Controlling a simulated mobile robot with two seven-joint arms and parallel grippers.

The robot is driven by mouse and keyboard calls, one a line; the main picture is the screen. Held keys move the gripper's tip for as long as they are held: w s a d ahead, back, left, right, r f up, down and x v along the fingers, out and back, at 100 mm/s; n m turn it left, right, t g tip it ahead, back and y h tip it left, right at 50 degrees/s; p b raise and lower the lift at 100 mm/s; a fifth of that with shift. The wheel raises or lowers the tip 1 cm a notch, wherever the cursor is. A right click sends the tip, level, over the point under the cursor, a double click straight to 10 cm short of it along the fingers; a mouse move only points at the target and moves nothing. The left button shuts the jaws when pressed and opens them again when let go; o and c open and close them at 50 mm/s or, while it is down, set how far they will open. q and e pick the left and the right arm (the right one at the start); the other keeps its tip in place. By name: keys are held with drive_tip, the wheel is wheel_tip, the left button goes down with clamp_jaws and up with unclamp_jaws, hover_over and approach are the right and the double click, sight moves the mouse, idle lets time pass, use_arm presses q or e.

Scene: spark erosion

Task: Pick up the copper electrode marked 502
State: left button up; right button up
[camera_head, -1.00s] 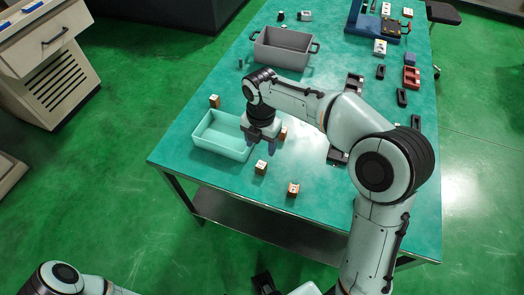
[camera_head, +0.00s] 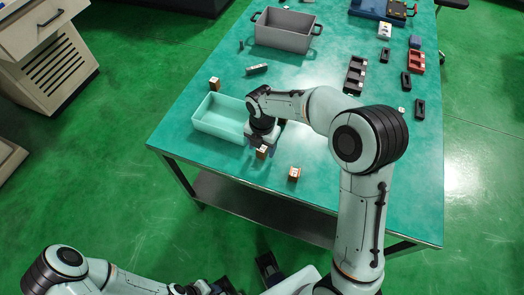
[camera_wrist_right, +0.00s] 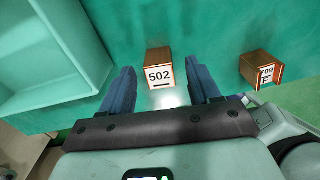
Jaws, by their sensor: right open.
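The copper electrode marked 502 (camera_wrist_right: 159,74) is a small copper-brown block with a white label, standing on the teal table. In the right wrist view it lies ahead of and between the two blue fingers of my right gripper (camera_wrist_right: 162,78), which is open and empty with a gap on each side. In the head view the right gripper (camera_head: 262,142) is right above the electrode (camera_head: 262,153) and partly covers it. How far the fingertips are above the table is hard to tell. My left arm shows at the bottom left; its jaws cannot be made out.
A pale teal tray (camera_head: 205,127) stands just left of the right gripper. Another block (camera_head: 214,84) stands behind the tray. A grey bin (camera_head: 284,38) is farther back.

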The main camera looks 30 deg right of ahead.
drive_tip(key=shift+f, duration=0.8)
clamp_jaws()
drive_tip(key=shift+r, duration=0.1)
